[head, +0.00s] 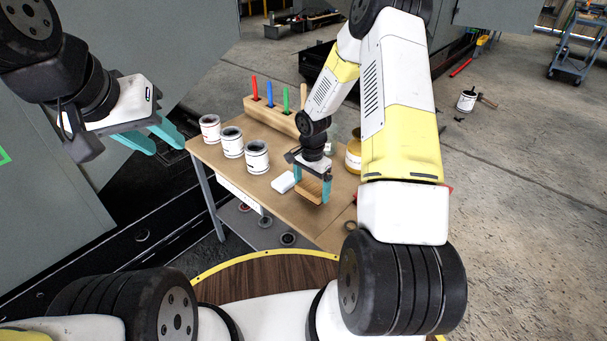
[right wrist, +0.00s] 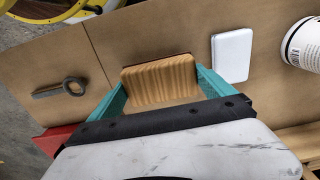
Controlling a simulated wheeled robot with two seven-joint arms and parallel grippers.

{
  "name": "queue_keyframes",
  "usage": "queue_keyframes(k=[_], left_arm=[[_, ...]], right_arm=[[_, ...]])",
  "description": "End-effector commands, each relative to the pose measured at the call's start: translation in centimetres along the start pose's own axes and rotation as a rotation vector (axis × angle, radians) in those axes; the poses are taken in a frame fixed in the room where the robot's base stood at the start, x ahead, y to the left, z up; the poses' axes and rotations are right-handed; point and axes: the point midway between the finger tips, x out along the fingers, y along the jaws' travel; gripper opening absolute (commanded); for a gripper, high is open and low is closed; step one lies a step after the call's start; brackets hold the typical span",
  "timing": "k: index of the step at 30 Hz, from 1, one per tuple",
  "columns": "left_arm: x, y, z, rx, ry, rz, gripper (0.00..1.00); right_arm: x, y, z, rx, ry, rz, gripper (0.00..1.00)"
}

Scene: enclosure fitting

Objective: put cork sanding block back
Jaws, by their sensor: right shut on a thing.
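The cork sanding block (head: 310,187), a tan block with wavy wood-like stripes, is between the teal fingers of my right gripper (head: 312,192), over the front part of the workbench. In the right wrist view the block (right wrist: 160,82) sits crosswise between both fingertips, and the right gripper (right wrist: 162,92) is shut on it. A thin dark edge shows along the block's far side. I cannot tell whether the block touches the bench top. My left gripper (head: 169,149) is open and empty, off the bench's left side.
The brown workbench (head: 222,172) carries several white-labelled cans (head: 257,157), a wooden rack (head: 270,118) with coloured handles, a yellow jar (head: 354,155) and a white flat box (head: 283,183). In the right wrist view a grey ring-ended tool (right wrist: 62,88) and a red object (right wrist: 57,138) lie left of the block.

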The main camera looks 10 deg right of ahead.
Motion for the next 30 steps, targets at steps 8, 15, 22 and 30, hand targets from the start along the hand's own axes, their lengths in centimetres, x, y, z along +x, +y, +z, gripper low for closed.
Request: queue_keyframes(k=[8, 15, 22, 30], left_arm=[[0.0, 0.0, 0.0, 0.0, 0.0, 0.0, 0.36], [0.0, 0.0, 0.0, 0.0, 0.0, 0.0, 0.36], [0.0, 0.0, 0.0, 0.0, 0.0, 0.0, 0.36], [0.0, 0.0, 0.0, 0.0, 0.0, 0.0, 0.36]], right_arm=[[3.4, 0.0, -0.4, 0.001, 0.0, 0.0, 0.49], [3.5, 0.0, -0.4, 0.002, 0.001, 0.0, 0.97], [3.5, 0.0, -0.3, 0.002, 0.001, 0.0, 1.0], [0.7, 0.0, -0.4, 0.003, 0.003, -0.003, 1.0]])
